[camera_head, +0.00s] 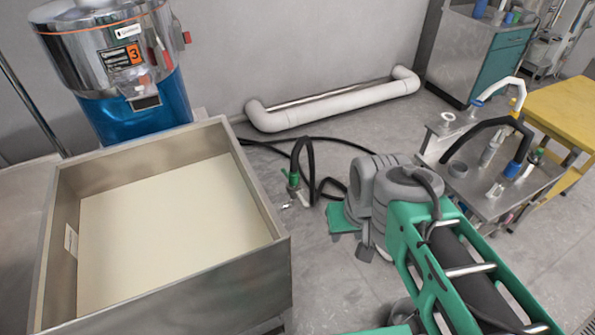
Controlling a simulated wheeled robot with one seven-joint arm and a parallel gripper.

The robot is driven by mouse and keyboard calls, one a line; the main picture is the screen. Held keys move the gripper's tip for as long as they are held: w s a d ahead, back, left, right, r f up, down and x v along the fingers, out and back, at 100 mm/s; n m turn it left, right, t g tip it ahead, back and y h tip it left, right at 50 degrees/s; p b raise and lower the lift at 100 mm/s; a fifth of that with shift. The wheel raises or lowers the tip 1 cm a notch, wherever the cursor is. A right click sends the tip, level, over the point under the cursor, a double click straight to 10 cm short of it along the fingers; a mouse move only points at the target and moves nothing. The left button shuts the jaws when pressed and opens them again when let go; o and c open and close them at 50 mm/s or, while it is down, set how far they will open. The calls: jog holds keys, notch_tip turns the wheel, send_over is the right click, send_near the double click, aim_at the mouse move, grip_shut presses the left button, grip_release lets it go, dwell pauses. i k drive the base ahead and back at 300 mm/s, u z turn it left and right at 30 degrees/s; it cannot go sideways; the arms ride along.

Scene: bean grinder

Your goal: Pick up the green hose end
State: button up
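The green hose end (293,180) is at the middle of the camera_head view, just right of the steel bin. It is on the end of a black hose (308,152) that arches up and over it. A small pale metal tip shows below the green part. My arm reaches in from the lower right. What looks like my gripper (343,217), a green part beyond the grey wrist, is to the right of and a little below the hose end in the picture, apart from it. Its fingers are not clearly visible, so I cannot tell whether it is open.
A steel bin (268,275) with a cream floor fills the left, in front of a blue and chrome grinder (135,60). A white pipe (335,105) runs along the wall. A steel table (477,197) holds another black hose with a blue end (512,168).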

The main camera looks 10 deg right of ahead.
aim_at(293, 177)
jog(key=u, duration=0.05)
jog(key=i, duration=0.2)
jog(key=u, duration=2.7)
jog(key=k, duration=0.5)
jog(key=z, duration=1.15)
jog(key=i, duration=0.5)
